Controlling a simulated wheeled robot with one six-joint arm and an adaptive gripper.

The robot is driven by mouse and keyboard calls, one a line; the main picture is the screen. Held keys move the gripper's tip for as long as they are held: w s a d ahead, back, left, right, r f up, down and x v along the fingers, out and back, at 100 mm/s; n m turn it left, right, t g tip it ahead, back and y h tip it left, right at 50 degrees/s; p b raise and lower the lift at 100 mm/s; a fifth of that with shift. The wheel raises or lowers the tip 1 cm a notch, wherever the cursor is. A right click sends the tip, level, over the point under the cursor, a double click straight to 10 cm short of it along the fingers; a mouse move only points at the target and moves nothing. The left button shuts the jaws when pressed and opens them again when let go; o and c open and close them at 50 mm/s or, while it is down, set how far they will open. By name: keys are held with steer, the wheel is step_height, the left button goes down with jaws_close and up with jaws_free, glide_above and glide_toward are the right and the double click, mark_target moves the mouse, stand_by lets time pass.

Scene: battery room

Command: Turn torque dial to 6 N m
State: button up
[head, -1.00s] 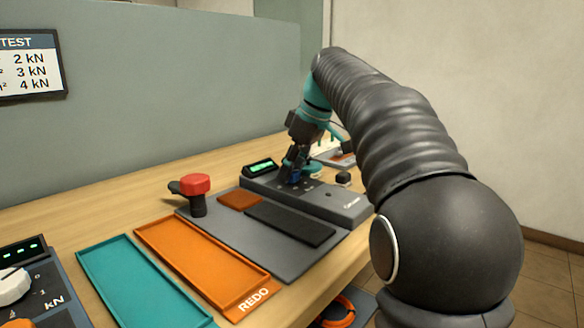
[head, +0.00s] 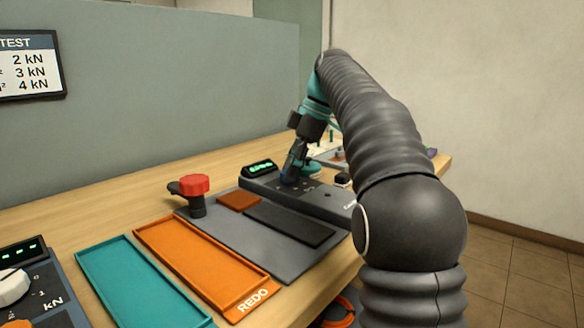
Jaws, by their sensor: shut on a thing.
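The torque unit is a grey box (head: 325,204) at the back of the bench, with a small lit green display (head: 259,168) at its left end. My gripper (head: 290,174) points down at the box and is shut on the dial. The digits on the display and the dial's scale are too small to read.
A grey mat with a dark pad (head: 289,225) and a red-topped clamp (head: 195,187) lies in front. An orange REDO tray (head: 200,262) and a teal tray (head: 135,285) are nearer. A grey partition (head: 150,100) stands behind.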

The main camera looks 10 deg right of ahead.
stand_by(0.4)
steer(key=o, duration=1.1)
steer(key=shift+o, duration=0.2)
steer(key=shift+r, duration=0.1)
steer(key=shift+d+r, duration=0.1)
steer(key=shift+r, duration=0.15)
steer(key=d, duration=0.4)
steer(key=s+d, duration=0.1)
steer(key=d, duration=0.7)
steer(key=shift+s+r, duration=0.2)
steer(key=shift+s, duration=0.15)
steer(key=shift+s, duration=0.15)
